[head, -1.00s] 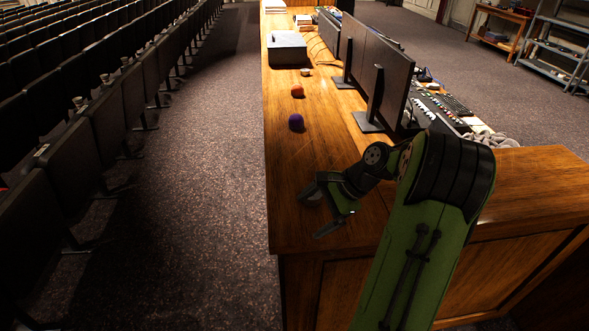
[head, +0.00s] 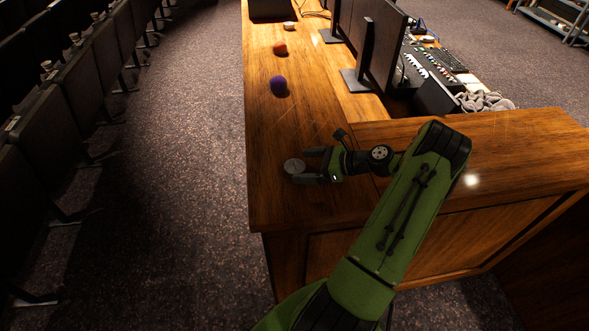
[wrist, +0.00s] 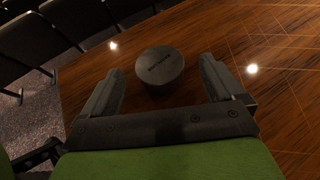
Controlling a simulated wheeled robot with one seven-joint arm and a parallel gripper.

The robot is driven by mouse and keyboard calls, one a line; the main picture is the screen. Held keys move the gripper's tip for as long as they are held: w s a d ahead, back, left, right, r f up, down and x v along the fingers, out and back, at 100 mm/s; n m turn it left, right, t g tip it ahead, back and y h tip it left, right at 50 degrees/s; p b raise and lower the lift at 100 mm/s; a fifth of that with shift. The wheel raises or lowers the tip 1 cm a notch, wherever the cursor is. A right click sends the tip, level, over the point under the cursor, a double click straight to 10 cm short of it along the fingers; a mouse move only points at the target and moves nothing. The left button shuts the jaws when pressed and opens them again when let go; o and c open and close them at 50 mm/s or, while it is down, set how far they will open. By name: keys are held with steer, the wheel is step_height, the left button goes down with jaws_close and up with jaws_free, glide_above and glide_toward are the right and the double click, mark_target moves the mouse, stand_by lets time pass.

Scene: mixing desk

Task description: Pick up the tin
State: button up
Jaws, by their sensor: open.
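The tin (head: 293,166) is a small, round, dark grey can near the front left part of the wooden desk. In the wrist view the tin (wrist: 161,67) stands upright, with faint lettering on its lid. My gripper (head: 307,166) is low over the desk, just right of the tin in the head view. Its two fingers are open. In the wrist view my gripper (wrist: 166,80) has one finger on either side of the tin, which sits at the fingertips with a gap visible on each side.
A purple ball (head: 278,86) and an orange ball (head: 280,48) lie farther back on the desk (head: 270,205). Monitors (head: 372,40) and a mixing console (head: 432,72) stand at the back right. The desk's left edge is close to the tin, with carpet and seats beyond.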

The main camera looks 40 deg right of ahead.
mark_target(296, 167)
steer(key=x, duration=0.5)
steer(key=shift+s, duration=0.2)
steer(key=shift+c, duration=0.3)
steer(key=c, duration=1)
